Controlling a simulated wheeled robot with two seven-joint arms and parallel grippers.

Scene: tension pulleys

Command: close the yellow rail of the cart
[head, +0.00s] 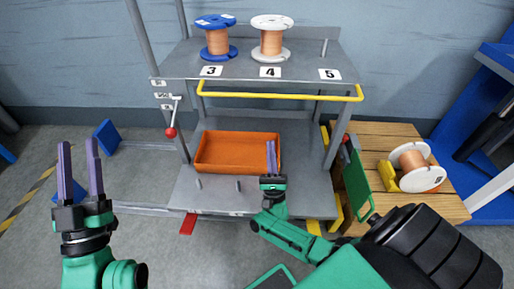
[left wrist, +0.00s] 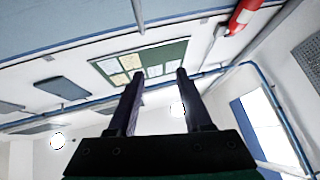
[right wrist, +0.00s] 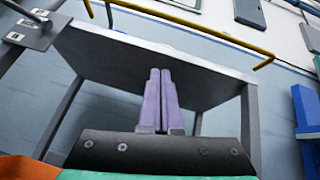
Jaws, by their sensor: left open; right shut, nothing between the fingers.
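The yellow rail (head: 282,97) runs across the front of the cart (head: 245,64), just below the upper shelf's front edge. It also shows in the right wrist view (right wrist: 196,24), passing above and in front of the shelf. My right gripper (head: 271,144) is shut and empty, pointing up, below the rail and in front of the cart near the orange bin. In the right wrist view its fingers (right wrist: 161,75) are together under the shelf and touch nothing visible. My left gripper (head: 79,152) is open and empty, pointing up, well left of the cart.
Two spools (head: 217,40) stand on the upper shelf at labels 3 and 4; place 5 is empty. An orange bin (head: 238,166) sits on the lower shelf. A red-knobbed lever (head: 171,131) is at the cart's left. A wooden crate (head: 385,150) with another spool stands at right.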

